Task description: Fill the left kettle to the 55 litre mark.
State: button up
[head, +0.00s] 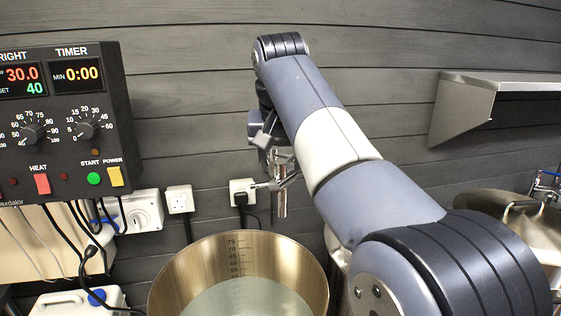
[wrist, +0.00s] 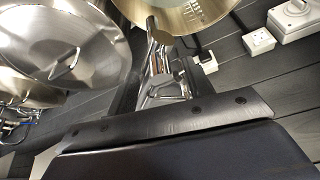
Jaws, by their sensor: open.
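An open steel kettle (head: 165,275) stands at the bottom middle of the head view, with pale water (head: 248,300) inside. Its inner scale (head: 232,255) shows 75 and 70 at the top; the lower marks are too small to read surely, and the water surface lies near the lowest visible ones. A chrome tap (head: 281,200) hangs over the kettle's far rim; I cannot make out a stream. In the wrist view the tap (wrist: 154,50) and kettle (wrist: 190,15) show at the top. My gripper (head: 266,138) is open beside the tap; contact with its lever (head: 290,180) is unclear.
A second kettle with a lid (head: 475,205) stands at the right, and its lid (wrist: 75,45) fills the wrist view's left. A control box (head: 60,130) reads 30.0, set 40, timer 0:00. Sockets (head: 178,198) and cables line the wall. A steel shelf (head: 500,84) juts out at right.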

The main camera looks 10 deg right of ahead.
jog(key=shift+w+f, duration=0.2)
jog(key=shift+f, duration=0.25)
jog(key=c, duration=1.1)
jog(key=shift+o, duration=0.2)
jog(key=m, duration=0.1)
jog(key=m+h, duration=0.1)
jog(key=m, duration=0.1)
jog(key=m+g, duration=0.1)
jog(key=m, duration=0.1)
jog(key=shift+w+a+h, duration=0.15)
jog(key=shift+a+h, duration=0.1)
jog(key=shift+h, duration=0.15)
jog(key=m+g+h, duration=0.1)
jog(key=m, duration=0.3)
jog(key=shift+w+m, duration=0.1)
jog(key=shift+m, duration=0.2)
